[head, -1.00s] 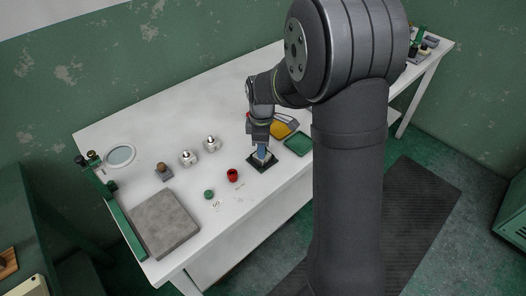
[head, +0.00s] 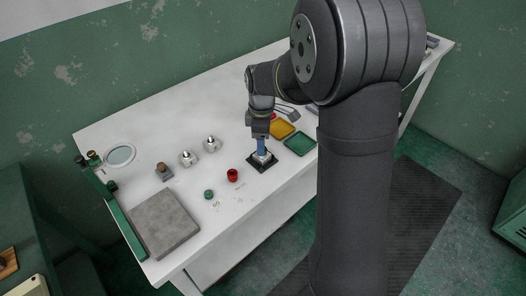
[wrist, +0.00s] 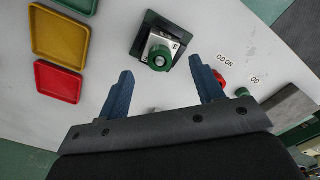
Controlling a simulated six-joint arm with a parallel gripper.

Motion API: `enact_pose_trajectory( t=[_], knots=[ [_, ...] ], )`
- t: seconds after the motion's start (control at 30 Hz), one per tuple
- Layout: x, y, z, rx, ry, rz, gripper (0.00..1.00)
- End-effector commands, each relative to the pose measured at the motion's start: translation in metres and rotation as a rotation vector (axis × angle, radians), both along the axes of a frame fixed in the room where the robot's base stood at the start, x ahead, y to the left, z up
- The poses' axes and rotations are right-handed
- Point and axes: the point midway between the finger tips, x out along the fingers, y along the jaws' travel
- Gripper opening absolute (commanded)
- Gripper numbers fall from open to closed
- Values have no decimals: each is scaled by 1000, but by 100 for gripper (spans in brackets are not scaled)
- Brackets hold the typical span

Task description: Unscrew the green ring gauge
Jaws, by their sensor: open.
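A green ring gauge (wrist: 160,58) sits on top of a pale metal block (wrist: 153,43) in the wrist view. The block stands on a dark square base (wrist: 139,42), which also shows in the head view (head: 253,163). My gripper (wrist: 161,66) is open, its two blue fingers apart with nothing between them. In the head view my gripper (head: 262,150) points down over the block and hides the ring there. Another green ring-like piece (head: 208,194) lies on the table to the left, near a red one (head: 232,175).
Yellow (head: 282,129) and green (head: 300,144) trays lie right of the base; the wrist view also shows a red tray (wrist: 58,82). A grey slab (head: 163,222), two metal pieces (head: 188,158) and a small brown-topped piece (head: 163,170) are to the left.

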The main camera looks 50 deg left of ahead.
Motion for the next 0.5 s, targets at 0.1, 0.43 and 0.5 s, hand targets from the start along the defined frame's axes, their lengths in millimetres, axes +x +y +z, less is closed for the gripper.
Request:
enact_pose_trajectory(
  t=[0.1,0.43,0.5],
  knots=[
    [0,0,0,0,0,0,51],
    [0,0,0,0,0,-4,39],
    [0,0,0,0,0,-30,39]
  ],
)
